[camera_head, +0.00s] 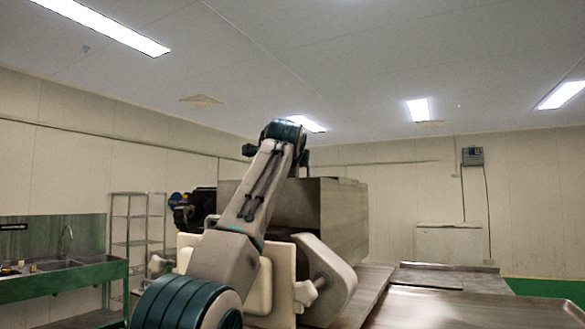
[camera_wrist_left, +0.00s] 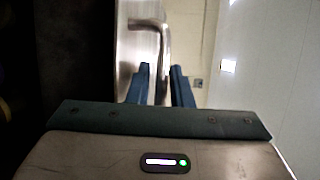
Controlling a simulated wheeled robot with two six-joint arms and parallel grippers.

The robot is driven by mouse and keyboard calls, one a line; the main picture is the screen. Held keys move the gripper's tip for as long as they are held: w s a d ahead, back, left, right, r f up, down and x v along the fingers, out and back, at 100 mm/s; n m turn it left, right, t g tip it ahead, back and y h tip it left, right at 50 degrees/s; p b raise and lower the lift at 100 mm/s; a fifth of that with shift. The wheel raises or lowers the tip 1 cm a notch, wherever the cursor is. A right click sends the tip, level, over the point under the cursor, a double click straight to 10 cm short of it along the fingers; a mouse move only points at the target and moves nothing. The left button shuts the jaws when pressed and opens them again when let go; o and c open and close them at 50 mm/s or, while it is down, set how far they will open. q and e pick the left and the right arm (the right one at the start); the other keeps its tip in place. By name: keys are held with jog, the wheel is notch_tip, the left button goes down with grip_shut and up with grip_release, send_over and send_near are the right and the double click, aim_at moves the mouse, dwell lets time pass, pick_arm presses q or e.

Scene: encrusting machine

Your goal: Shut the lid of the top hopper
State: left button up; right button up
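The machine's grey metal box-shaped top part (camera_head: 343,222) stands in the middle of the head view, partly hidden behind my left arm. I cannot clearly make out its lid there. In the left wrist view a shiny metal panel (camera_wrist_left: 132,48), which looks like the lid, carries a curved bar handle (camera_wrist_left: 163,48). My left gripper (camera_wrist_left: 160,82) has its two blue fingers apart, one on each side of the handle bar. I cannot tell whether they touch it. In the head view the left gripper is hidden behind its arm. My right gripper is in neither view.
A flat metal surface (camera_head: 440,308) extends at the lower right. A green-framed sink bench (camera_head: 62,283) and a wire shelf rack (camera_head: 138,232) stand at the left. A white chest (camera_head: 450,243) stands by the back wall.

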pick_arm(q)
jog(key=shift+s+f+b, duration=0.1)
jog(key=shift+s+b, duration=0.25)
jog(key=shift+b, duration=0.1)
jog(key=s+r+b, duration=0.2)
jog(key=s+b, duration=0.4)
jog(key=s, duration=0.4)
jog(key=shift+b, duration=0.3)
